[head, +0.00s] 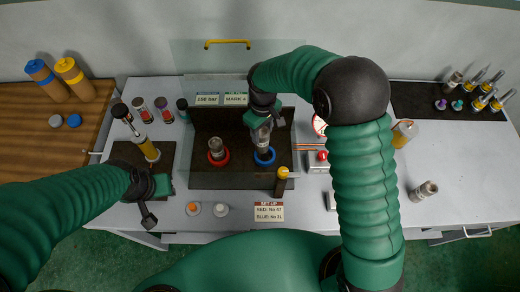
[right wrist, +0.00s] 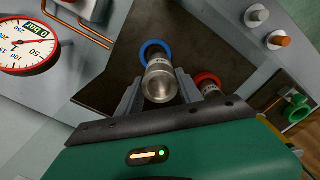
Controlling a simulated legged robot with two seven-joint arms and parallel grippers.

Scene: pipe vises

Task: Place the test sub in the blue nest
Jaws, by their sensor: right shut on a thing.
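The test sub, a grey metal cylinder (head: 262,138), is upright between the fingers of my right gripper (head: 262,115), which is shut on it. In the right wrist view the sub (right wrist: 161,82) shows its round open end between the two fingers (right wrist: 160,95). The blue nest, a blue ring (head: 265,157) on the dark fixture, is directly at the sub's lower end; it also shows behind the sub in the right wrist view (right wrist: 146,47). I cannot tell whether the sub's end is inside it. My left gripper (head: 150,205) is at the left of the table; its finger gap is unclear.
A red nest (head: 217,160) left of the blue one holds another metal sub (head: 216,147). A yellow-topped post (head: 282,179) stands near the dark fixture's front right. A gauge (right wrist: 28,42) and copper pipes are close to the right. A setup card (head: 269,211) lies in front.

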